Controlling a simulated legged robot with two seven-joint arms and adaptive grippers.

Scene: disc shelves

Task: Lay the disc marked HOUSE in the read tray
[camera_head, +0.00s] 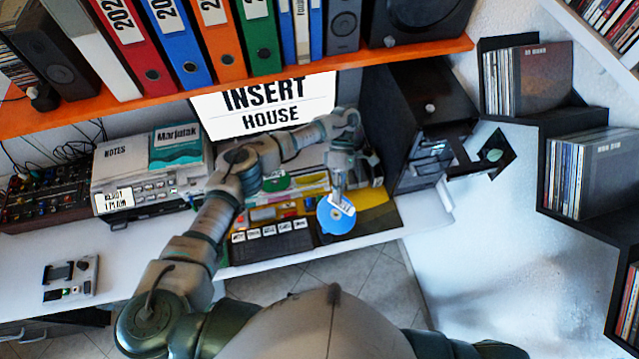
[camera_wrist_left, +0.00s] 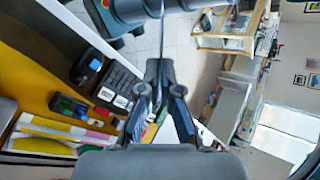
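A blue disc (camera_head: 337,217) with a white label hangs from my left gripper (camera_head: 339,190) in the head view, over the front of the desk. The label's writing is too small to read. In the left wrist view the fingers (camera_wrist_left: 163,75) are close together, with a thin line beyond them that looks like the disc edge-on. A black tray (camera_head: 462,167) sticks out to the right of the black computer tower, with a pale green round patch on it. The disc is left of and apart from this tray. The right gripper is out of view.
The monitor (camera_head: 265,108) reads INSERT HOUSE. The black tower (camera_head: 420,105) stands between the monitor and the tray. An orange shelf (camera_head: 300,75) with binders hangs above. A keyboard (camera_head: 270,248) lies below the disc's left. Black disc shelves (camera_head: 545,170) are at the right.

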